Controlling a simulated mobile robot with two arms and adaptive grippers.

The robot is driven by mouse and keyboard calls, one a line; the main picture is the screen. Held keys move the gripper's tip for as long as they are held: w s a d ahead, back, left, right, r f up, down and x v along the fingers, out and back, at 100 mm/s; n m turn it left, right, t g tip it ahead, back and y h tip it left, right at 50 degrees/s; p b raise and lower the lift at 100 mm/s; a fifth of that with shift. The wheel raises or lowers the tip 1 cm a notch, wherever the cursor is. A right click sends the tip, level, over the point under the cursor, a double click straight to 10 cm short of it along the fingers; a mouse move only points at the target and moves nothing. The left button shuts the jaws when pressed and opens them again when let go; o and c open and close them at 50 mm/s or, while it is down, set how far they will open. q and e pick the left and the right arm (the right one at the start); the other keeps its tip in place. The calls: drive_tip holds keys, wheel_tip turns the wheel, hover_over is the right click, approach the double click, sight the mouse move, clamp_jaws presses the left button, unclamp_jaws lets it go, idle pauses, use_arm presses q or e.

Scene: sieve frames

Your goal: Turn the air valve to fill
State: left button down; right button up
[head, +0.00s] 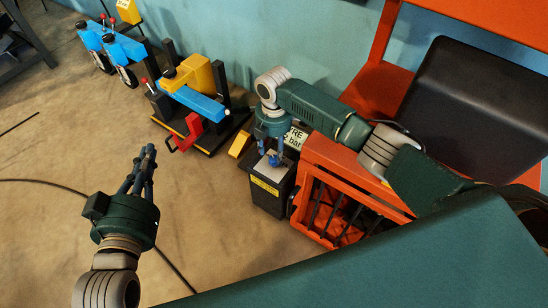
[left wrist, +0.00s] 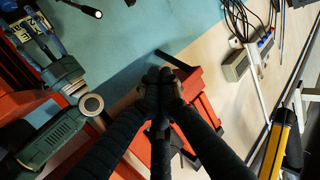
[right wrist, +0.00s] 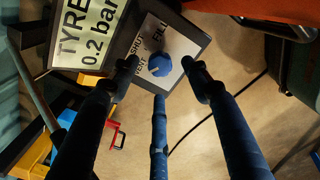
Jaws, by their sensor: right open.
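The air valve is a blue knob (right wrist: 160,66) on the pale top plate of a black box (head: 268,198) with a yellow label. The plate carries the words SHUT, VENT and FILL. I cannot tell which word the knob points to. My right gripper (head: 273,157) is over the box; in the right wrist view its open fingers (right wrist: 162,78) stand around the knob, and contact is unclear. A sign (right wrist: 85,35) behind the plate reads TYRE 0.2 bar. My left gripper (head: 145,160) is away to the left over bare floor; its fingertips (left wrist: 160,85) are together and empty.
An orange crate-like frame (head: 325,215) stands right of the box, below my right arm. Blue, yellow and red stands (head: 195,100) are to its upper left. A dark cable (head: 60,184) crosses the floor. The floor at left is mostly clear.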

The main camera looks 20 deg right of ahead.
sight(274, 159)
use_arm(q)
wheel_tip(274, 159, up, 9)
drive_tip(key=d+t+h+b, duration=0.1)
drive_tip(key=t, duration=0.3)
use_arm(e)
wheel_tip(274, 159, down, 4)
drive_tip(key=shift+f, duration=0.1)
use_arm(q)
drive_tip(key=shift+d, duration=0.1)
use_arm(e)
drive_tip(key=c, duration=1.1)
drive_tip(key=shift+c, duration=0.2)
